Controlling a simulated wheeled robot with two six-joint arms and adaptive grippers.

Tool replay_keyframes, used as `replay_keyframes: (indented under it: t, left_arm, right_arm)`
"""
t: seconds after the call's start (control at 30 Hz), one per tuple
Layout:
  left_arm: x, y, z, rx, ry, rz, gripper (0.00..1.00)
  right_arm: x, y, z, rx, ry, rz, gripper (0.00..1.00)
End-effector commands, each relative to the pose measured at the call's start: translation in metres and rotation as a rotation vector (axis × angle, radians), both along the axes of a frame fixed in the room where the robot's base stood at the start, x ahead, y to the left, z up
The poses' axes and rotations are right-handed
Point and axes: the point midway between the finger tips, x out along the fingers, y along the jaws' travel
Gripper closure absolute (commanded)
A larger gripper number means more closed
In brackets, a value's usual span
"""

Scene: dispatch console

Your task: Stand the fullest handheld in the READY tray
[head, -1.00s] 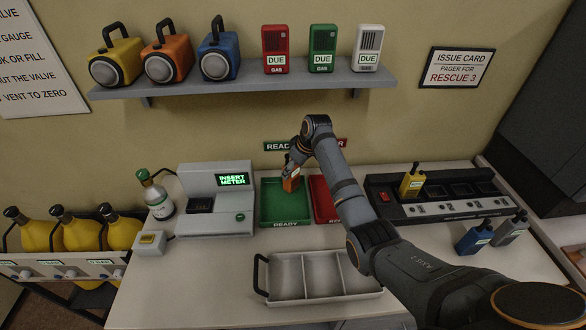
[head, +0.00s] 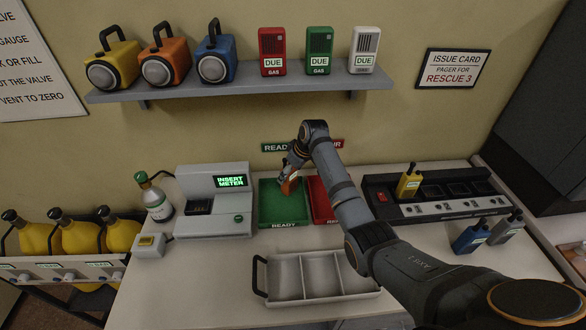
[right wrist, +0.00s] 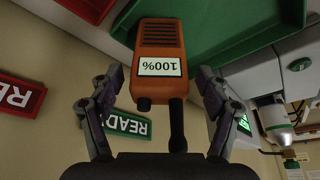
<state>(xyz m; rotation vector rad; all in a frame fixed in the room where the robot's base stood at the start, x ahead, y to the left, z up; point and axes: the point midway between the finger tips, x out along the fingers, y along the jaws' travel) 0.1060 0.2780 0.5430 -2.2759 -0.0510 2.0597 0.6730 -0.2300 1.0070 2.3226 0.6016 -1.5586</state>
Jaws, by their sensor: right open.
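The orange handheld (head: 290,187) is upright at the right side of the green READY tray (head: 274,209). In the right wrist view the orange handheld (right wrist: 160,45) has a screen reading 100%, upside down in the picture. My right gripper (head: 290,172) is open, its fingers on either side of the handheld with gaps between. A yellow handheld (head: 408,186) stands in the charger (head: 440,208). A blue handheld (head: 471,238) and a grey handheld (head: 505,230) stand on the bench in front of it. My left gripper is out of view.
A red tray (head: 322,206) adjoins the READY tray. The grey meter station (head: 215,220) is on the left, showing INSERT METER. A white divided tray (head: 318,278) with a dark handle lies in front. A shelf (head: 240,86) with lamps and gas meters hangs above.

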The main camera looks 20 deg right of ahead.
Motion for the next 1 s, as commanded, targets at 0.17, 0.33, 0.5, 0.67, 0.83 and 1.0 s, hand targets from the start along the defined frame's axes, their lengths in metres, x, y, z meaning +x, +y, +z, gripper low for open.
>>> replay_keyframes:
  t: [0.17,0.33,0.5,0.67,0.83,1.0]
  left_arm:
    - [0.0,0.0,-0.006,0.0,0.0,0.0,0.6]
    - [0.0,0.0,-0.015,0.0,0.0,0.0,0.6]
    - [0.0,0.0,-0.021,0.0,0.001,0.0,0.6]
    - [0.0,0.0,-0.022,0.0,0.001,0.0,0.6]
    - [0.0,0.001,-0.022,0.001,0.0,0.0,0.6]
    - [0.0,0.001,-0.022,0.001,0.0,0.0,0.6]
  right_arm:
    - [-0.01,-0.007,0.029,-0.003,-0.006,0.0,0.23]
    - [-0.023,-0.015,0.069,-0.003,-0.008,0.0,0.23]
    - [-0.034,-0.02,0.098,-0.001,-0.004,0.0,0.23]
    - [-0.039,-0.022,0.11,0.0,-0.001,0.0,0.23]
    - [-0.039,-0.022,0.111,0.0,-0.001,0.0,0.23]
    - [-0.039,-0.022,0.111,0.0,-0.001,0.0,0.23]
